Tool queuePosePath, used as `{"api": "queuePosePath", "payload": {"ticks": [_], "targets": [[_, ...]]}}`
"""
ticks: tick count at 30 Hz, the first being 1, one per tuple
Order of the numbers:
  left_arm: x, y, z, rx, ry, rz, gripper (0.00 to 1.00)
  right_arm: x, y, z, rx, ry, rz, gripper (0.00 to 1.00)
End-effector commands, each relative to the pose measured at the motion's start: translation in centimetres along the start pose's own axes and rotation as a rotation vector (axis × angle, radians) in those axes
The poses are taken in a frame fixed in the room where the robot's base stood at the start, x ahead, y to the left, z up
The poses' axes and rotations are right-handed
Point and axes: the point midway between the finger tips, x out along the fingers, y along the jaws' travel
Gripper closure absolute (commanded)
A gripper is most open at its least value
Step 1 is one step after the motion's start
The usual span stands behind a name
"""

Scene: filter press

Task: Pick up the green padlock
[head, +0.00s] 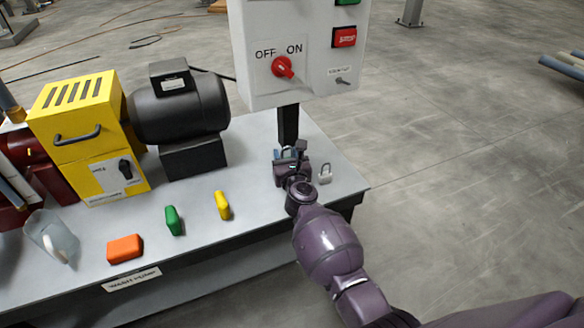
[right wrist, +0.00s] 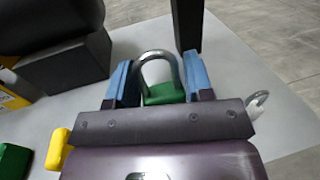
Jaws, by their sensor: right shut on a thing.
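The green padlock (right wrist: 164,94) shows in the right wrist view, its silver shackle upright between the two blue fingers. My right gripper (right wrist: 160,80) is shut on it. In the head view my right gripper (head: 290,155) is low over the bench's right part, by the black post, and mostly hides the padlock. I cannot tell whether the padlock touches the bench. My left gripper is not in view.
A pale padlock (head: 325,174) stands just right of the gripper. The black post (head: 288,122) carries the switch box (head: 300,40) behind it. Yellow (head: 222,206), green (head: 174,220) and orange (head: 125,249) pieces lie along the bench front. A black motor (head: 180,108) is left.

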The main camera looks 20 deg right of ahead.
Motion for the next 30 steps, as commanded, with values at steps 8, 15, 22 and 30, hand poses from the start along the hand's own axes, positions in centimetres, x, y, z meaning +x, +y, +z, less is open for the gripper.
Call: {"api": "queuePosePath", "payload": {"ticks": [8,15,22,30], "targets": [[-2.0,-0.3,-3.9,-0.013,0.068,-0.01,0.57,0.1,0.0,6.8,0.003,-0.014,-0.001,0.78],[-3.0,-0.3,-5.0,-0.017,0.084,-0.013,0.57,0.1,0.0,9.0,0.001,-0.006,0.0,0.78],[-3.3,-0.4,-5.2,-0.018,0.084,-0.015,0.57,0.0,0.0,9.4,0.001,0.001,0.0,0.78],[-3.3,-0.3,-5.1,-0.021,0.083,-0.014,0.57,0.0,0.0,9.3,0.0,0.003,0.0,0.78]]}}
